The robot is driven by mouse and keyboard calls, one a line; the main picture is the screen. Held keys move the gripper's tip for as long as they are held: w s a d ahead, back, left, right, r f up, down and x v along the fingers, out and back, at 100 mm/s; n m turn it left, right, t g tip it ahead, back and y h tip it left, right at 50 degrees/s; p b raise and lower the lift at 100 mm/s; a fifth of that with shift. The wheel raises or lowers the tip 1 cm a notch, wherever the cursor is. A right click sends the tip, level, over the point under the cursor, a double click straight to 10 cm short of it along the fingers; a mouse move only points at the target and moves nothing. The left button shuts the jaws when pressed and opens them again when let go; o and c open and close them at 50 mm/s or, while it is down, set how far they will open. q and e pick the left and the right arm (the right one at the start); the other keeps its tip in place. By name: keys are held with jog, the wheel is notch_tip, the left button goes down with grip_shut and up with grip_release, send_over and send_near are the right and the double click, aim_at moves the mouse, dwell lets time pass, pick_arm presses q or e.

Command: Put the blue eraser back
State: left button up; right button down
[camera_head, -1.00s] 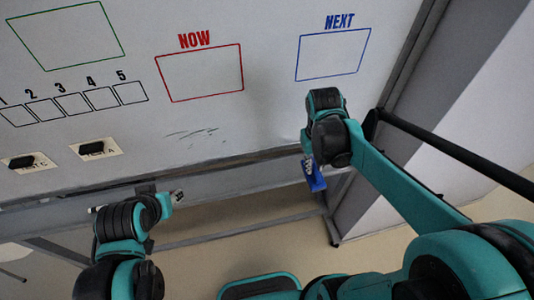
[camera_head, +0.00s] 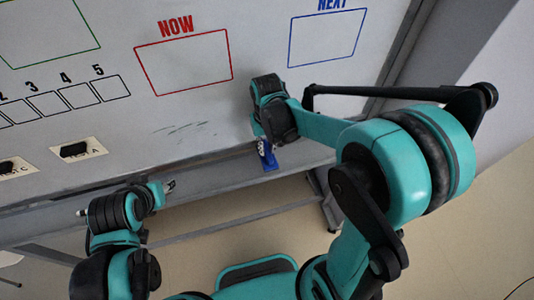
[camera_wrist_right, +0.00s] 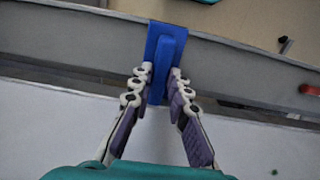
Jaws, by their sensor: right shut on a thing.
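The blue eraser (camera_head: 267,158) is held in my right gripper (camera_head: 264,145), in front of the tray ledge (camera_head: 222,168) along the whiteboard's lower edge. In the right wrist view the blue eraser (camera_wrist_right: 162,50) stands between the two fingers of my right gripper (camera_wrist_right: 160,77), which are shut on it. It overlaps the grey ledge (camera_wrist_right: 80,45) there; I cannot tell whether it touches it. My left gripper (camera_head: 168,187) is low at the left, in front of the ledge, with nothing seen in it; its opening is too small to judge.
The whiteboard (camera_head: 260,50) carries a red NOW box, a blue NEXT box, a numbered row and dark smudges. Two black-topped labelled pieces (camera_head: 74,150) are on the board at left. A dark item (camera_wrist_right: 285,44) and a red item (camera_wrist_right: 310,90) show at right in the wrist view.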

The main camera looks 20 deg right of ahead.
aim_at(267, 150)
jog(key=shift+f+b, duration=0.4)
jog(key=shift+f, duration=1.55)
jog(key=shift+f+b, duration=0.3)
jog(key=c, duration=1.9)
grip_release()
jog(key=shift+f, duration=0.1)
jog(key=o, duration=0.4)
jog(key=shift+o, duration=0.2)
jog(key=shift+r, duration=0.2)
